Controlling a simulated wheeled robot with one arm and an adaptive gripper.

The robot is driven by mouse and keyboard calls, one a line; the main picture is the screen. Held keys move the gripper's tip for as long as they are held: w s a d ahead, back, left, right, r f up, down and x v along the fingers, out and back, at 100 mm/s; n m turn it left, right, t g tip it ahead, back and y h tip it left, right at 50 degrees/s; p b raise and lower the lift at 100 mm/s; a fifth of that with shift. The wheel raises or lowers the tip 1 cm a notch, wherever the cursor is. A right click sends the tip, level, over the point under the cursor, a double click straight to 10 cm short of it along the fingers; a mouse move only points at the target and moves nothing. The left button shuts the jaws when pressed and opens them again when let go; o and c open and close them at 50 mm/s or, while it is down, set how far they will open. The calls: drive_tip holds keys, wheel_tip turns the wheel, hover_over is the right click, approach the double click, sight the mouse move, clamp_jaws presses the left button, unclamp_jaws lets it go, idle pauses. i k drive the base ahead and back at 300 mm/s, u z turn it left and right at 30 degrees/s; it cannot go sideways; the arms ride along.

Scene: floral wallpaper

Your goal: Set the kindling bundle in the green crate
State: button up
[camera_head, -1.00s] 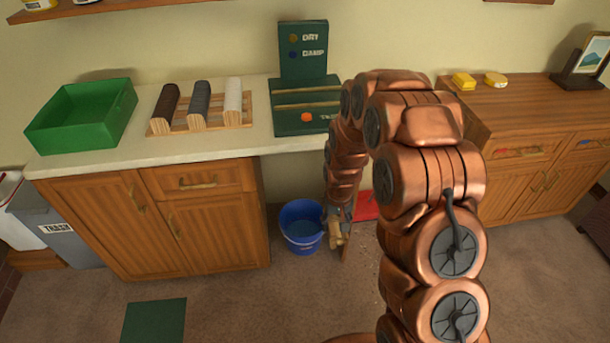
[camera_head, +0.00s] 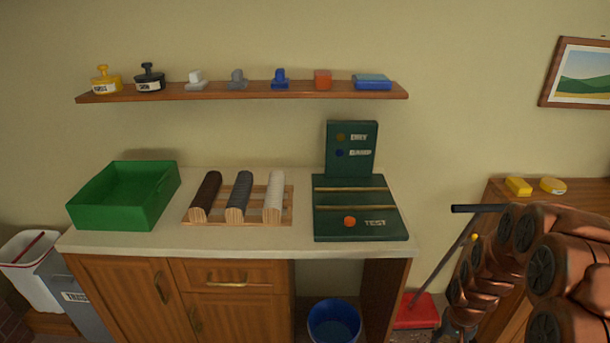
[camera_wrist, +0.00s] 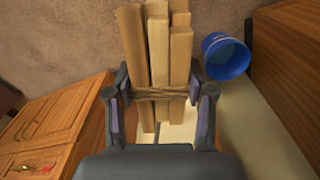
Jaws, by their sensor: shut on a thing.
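The kindling bundle (camera_wrist: 158,60) is several pale wooden sticks tied with twine. It shows in the wrist view between the fingers of my gripper (camera_wrist: 160,95), which is shut on it near the twine. The floor lies behind the bundle in that view. In the head view my arm is at the lower right, and neither the gripper nor the bundle can be made out there. The green crate (camera_head: 117,213) stands at the left end of the counter. Its top is open, and the part of its inside that shows is empty.
A rack of three logs (camera_head: 240,200) stands right of the crate. The green test stand (camera_head: 361,226) is further right. A shelf (camera_head: 245,90) with several small items hangs above the counter. A blue bucket (camera_head: 334,322) stands below; it also shows in the wrist view (camera_wrist: 227,57).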

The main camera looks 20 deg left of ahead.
sight(132, 202)
drive_tip(key=i, duration=0.4)
drive_tip(key=u, duration=1.9)
